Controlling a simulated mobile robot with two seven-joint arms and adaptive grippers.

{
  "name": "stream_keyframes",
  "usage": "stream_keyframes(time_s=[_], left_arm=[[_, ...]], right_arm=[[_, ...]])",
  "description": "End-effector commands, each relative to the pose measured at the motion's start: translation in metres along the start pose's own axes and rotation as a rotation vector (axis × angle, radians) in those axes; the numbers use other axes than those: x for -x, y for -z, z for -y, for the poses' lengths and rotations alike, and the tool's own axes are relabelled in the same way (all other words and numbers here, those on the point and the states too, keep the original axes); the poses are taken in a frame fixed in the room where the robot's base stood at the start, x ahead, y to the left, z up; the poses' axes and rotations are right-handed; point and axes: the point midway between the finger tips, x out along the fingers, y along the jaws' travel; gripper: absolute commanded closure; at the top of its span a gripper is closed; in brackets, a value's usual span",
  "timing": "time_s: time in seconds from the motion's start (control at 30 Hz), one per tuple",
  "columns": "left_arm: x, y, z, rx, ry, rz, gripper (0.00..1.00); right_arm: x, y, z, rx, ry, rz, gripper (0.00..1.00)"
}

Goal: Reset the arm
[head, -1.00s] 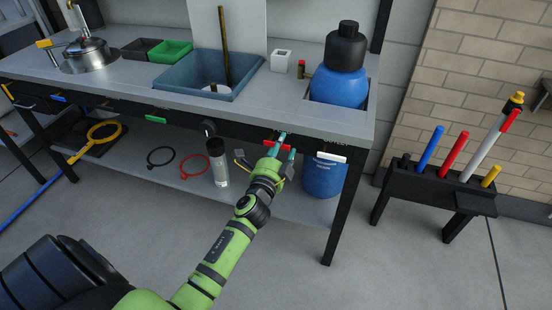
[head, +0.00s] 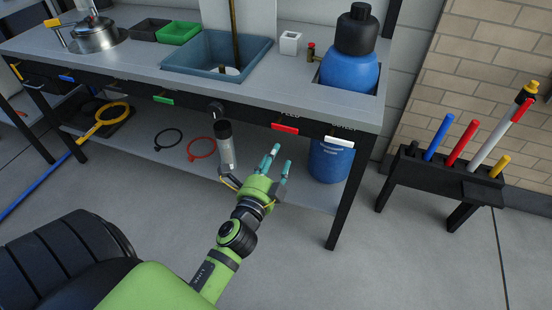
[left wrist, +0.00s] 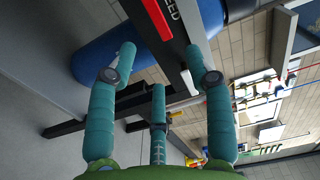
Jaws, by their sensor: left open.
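My left gripper (head: 277,166) is at the end of my green arm, in front of the workbench (head: 255,95). Its teal fingers are spread apart and hold nothing. In the head view it is below and a little left of the red handle (head: 285,128) on the bench front. In the left wrist view the open fingers (left wrist: 165,80) point toward the red handle (left wrist: 157,18) and the blue barrel (left wrist: 100,55), apart from both. My right gripper is in neither current view.
The bench top holds a blue-grey basin (head: 216,58), a green tray (head: 180,32) and a blue bottle (head: 347,72). The lower shelf holds a clear cylinder (head: 226,148) and the blue barrel. A black rack (head: 440,178) with coloured tubes stands right.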

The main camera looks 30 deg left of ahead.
Motion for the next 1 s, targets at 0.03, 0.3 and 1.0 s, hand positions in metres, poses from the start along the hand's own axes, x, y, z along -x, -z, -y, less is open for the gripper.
stream_keyframes(time_s=[0.03, 0.3, 1.0], left_arm=[[0.0, 0.0, 0.0, 0.0, 0.0, 0.0, 0.48], [-0.001, 0.002, -0.007, 0.015, -0.014, -0.004, 0.48], [0.194, 0.03, -0.413, 0.992, -1.03, 0.423, 0.48]], right_arm=[[0.0, 0.0, 0.0, 0.0, 0.0, 0.0, 0.6], [0.0, 0.0, 0.0, 0.001, 0.0, -0.001, 0.6], [0.0, 0.0, 0.0, 0.0, 0.0, 0.0, 0.6]])
